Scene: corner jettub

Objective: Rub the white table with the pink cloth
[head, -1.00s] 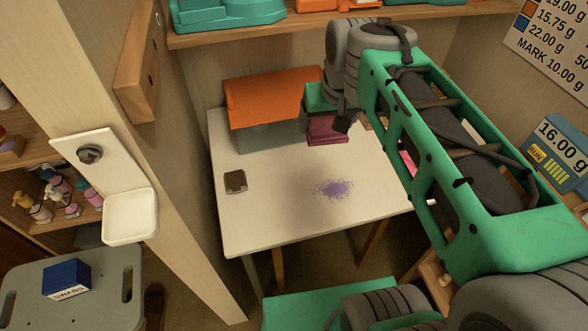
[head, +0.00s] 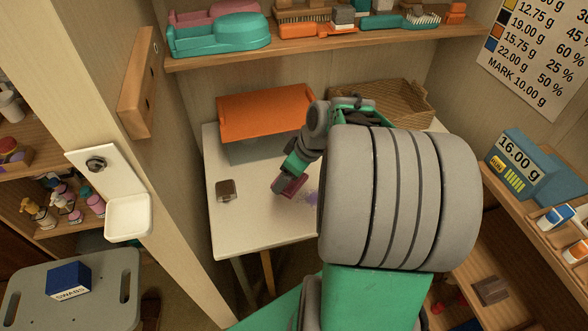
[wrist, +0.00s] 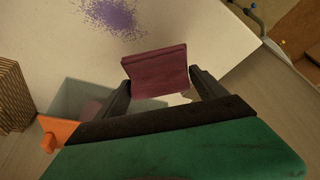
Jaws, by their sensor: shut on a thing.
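The white table (head: 235,222) stands against the back wall, with a patch of purple specks (head: 312,197) on its top. The specks also show in the wrist view (wrist: 108,16). My gripper (head: 284,180) is over the table, just left of the specks in the head view. It is shut on the pink cloth (head: 292,187), a folded dark pink piece that shows between the fingers in the wrist view (wrist: 156,72). I cannot tell whether the cloth touches the tabletop. My arm hides the right part of the table and some of the specks.
An orange-lidded bin (head: 265,108) stands at the table's back left, and a wicker basket (head: 400,100) at the back right. A small brown block (head: 226,190) lies on the left. A shelf (head: 330,45) runs above. The table's front left is clear.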

